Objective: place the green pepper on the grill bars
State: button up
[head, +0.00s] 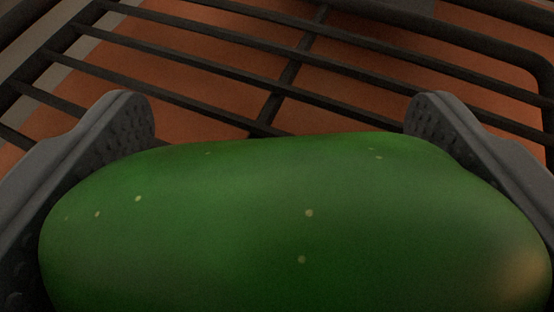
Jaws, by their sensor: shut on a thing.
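The green pepper (250,220) fills the lower middle of the head view. It is smooth and dark green with a few pale specks, and its lower part is cut off by the frame edge. My gripper (279,125) is shut on the pepper, with one grey finger at its left and one at its right. The grill bars (190,57) are dark parallel rods behind and beyond the pepper. The pepper hides the nearer part of the bars. I cannot tell whether the pepper touches them.
A thicker dark frame rail (440,35) runs along the far and right side of the bars, with a rounded corner at right. An orange-brown surface (200,80) shows below the bars. The visible bars beyond the pepper are bare.

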jog(key=shift+f, duration=0.1)
jog(key=o, duration=1)
jog(key=shift+o, duration=0.2)
jog(key=shift+s+r, duration=0.2)
jog(key=shift+r, duration=0.05)
jog(key=p+v, duration=0.1)
jog(key=v, duration=1)
jog(key=shift+s, duration=0.3)
